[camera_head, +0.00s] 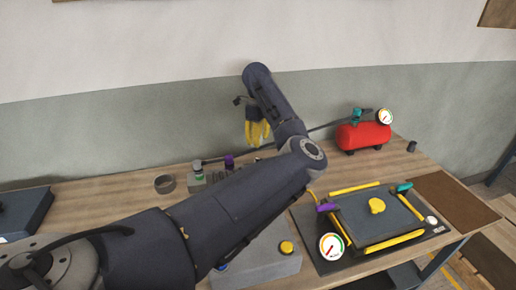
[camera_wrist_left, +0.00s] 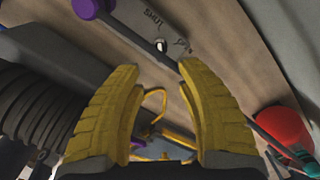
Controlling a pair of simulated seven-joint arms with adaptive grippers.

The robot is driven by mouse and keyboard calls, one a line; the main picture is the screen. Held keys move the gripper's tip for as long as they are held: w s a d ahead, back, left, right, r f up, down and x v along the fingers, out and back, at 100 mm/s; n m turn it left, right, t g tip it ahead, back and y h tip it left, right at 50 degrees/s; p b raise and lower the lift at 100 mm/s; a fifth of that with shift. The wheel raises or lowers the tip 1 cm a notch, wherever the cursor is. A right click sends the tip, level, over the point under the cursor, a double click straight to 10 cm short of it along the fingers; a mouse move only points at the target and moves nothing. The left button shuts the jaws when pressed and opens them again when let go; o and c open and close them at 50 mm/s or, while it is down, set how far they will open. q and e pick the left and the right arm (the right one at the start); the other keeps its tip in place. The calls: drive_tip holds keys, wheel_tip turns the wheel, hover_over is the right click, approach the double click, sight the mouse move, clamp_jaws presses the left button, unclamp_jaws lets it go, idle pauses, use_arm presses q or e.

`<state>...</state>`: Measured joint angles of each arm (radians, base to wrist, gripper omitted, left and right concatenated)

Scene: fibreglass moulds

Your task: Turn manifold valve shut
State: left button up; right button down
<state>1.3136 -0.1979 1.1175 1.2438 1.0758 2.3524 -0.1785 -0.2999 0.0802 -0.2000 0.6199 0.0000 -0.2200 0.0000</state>
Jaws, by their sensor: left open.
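The manifold (camera_head: 197,179) is a grey block on the bench, partly hidden behind my left arm. A green-and-grey valve (camera_head: 198,168) and a purple valve (camera_head: 229,161) stand on it. In the left wrist view a grey plate (camera_wrist_left: 155,20) with lettering that seems to read "SHUT" lies beyond the fingertips, with a purple knob (camera_wrist_left: 88,8) at its left. My left gripper (camera_head: 257,142) has yellow fingers, points down and hangs behind and right of the manifold.
A red tank (camera_head: 364,136) with a teal valve and gauge (camera_head: 385,117) stands at the back right. A dark mould tray (camera_head: 308,238) with yellow strips lies at the front right. A grey box (camera_head: 262,268) with a yellow knob sits in front. A tape ring (camera_head: 165,184) lies left of the manifold.

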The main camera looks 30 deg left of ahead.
use_arm(q)
drive_tip(key=shift+r, duration=1.1)
